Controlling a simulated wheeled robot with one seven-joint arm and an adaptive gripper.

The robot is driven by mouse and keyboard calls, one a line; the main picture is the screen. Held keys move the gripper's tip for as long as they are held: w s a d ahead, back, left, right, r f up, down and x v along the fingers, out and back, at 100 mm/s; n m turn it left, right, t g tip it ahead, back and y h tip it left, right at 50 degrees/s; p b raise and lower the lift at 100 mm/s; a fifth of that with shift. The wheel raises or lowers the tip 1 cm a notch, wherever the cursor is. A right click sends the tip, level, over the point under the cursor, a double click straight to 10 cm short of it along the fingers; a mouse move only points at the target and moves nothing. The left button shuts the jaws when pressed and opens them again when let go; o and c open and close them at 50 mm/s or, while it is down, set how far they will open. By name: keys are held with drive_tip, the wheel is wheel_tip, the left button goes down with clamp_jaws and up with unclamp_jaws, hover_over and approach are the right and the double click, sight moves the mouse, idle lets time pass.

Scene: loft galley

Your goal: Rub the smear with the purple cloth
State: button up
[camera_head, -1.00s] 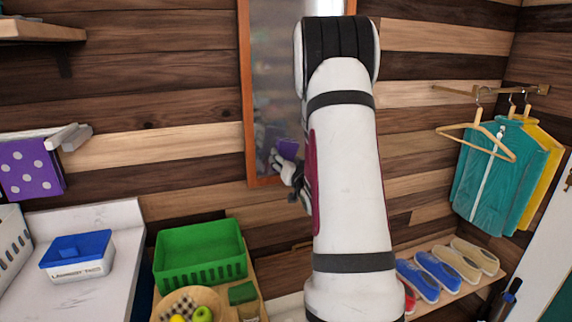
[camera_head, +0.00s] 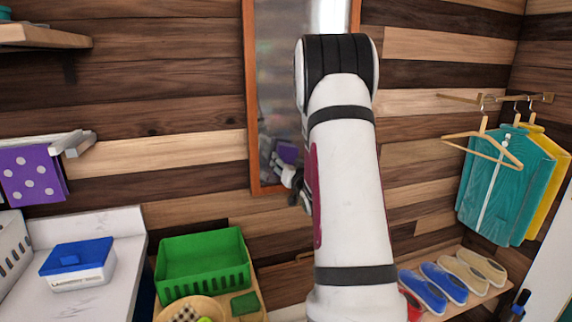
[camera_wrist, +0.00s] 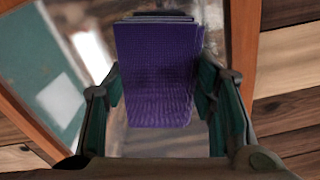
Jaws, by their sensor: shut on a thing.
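The plain purple cloth (camera_wrist: 158,75) is held in my gripper (camera_wrist: 160,88), with a green-lined finger on each side of it. In the head view the cloth (camera_head: 287,152) shows at the lower part of a wood-framed mirror (camera_head: 272,95), just left of my arm. The mirror also fills much of the wrist view behind the cloth. I cannot tell whether the cloth touches the glass. The glass looks hazy grey, but I cannot pick out the smear clearly; my arm and the cloth cover part of the surface.
A dotted purple towel (camera_head: 34,175) hangs on a rail at left. Below are a counter with a blue-lidded box (camera_head: 78,264) and a green basket (camera_head: 202,262). Hangers with teal and yellow garments (camera_head: 505,185) and a shoe shelf (camera_head: 470,300) are at right.

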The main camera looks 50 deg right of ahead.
drive_tip(key=shift+b+x, duration=0.35)
drive_tip(key=shift+x, duration=0.6)
drive_tip(key=shift+s, duration=0.1)
drive_tip(key=shift+s+d+p, duration=0.25)
drive_tip(key=shift+s+d, duration=0.2)
drive_tip(key=shift+d, duration=0.25)
drive_tip(key=shift+s+d+p, duration=0.2)
drive_tip(key=shift+s+d, duration=0.2)
drive_tip(key=shift+d, duration=0.25)
drive_tip(key=shift+s+d, duration=0.1)
drive_tip(key=shift+d, duration=0.25)
drive_tip(key=shift+w+a+b, duration=0.3)
drive_tip(key=shift+w+a, duration=0.65)
drive_tip(key=shift+a, duration=0.25)
drive_tip(key=shift+w+a+r, duration=0.1)
drive_tip(key=shift+w+a, duration=0.3)
drive_tip(key=shift+a, duration=0.15)
drive_tip(key=shift+c, duration=1)
